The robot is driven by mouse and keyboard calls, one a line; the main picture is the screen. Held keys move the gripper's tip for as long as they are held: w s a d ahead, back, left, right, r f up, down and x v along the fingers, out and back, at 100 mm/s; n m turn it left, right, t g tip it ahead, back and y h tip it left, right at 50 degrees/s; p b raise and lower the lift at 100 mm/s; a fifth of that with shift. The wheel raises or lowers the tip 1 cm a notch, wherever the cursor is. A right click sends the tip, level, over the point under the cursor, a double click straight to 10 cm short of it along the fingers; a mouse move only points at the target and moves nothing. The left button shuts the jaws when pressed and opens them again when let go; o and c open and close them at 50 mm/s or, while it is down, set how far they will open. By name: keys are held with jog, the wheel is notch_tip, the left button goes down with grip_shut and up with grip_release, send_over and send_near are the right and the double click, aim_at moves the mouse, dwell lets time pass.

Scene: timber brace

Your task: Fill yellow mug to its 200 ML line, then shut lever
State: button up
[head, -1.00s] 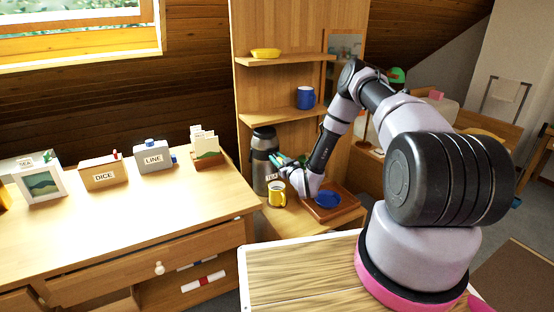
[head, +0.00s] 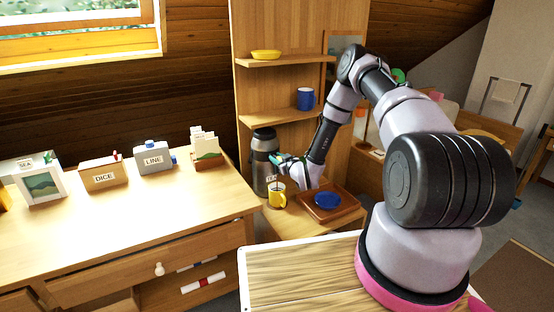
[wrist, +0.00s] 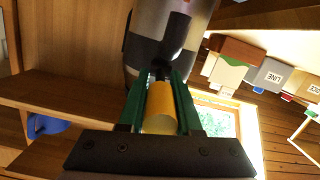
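The yellow mug (head: 277,196) stands upright on the low wooden stand, in front of the steel and black dispenser (head: 262,165). Its 200 ML line and liquid level are too small to read. My gripper (head: 276,158) is at the dispenser's upper front, above the mug. In the wrist view, the green fingers (wrist: 163,82) are close around a yellow-orange cylindrical piece (wrist: 160,105), which looks like the lever's handle. It fills the gap between them. The dispenser (wrist: 165,40) shows just beyond the fingertips. The spout and any stream cannot be made out.
A brown tray with a blue dish (head: 327,200) lies right of the mug, close under my arm. Shelves above hold a blue mug (head: 305,98) and a yellow bowl (head: 265,54). A desk (head: 120,215) with labelled boxes stands at left.

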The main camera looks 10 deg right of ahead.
jog(key=o, duration=0.4)
jog(key=shift+c, duration=0.2)
jog(key=shift+s, duration=0.1)
jog(key=v, duration=1)
jog(key=shift+s, duration=0.35)
jog(key=shift+d, duration=0.2)
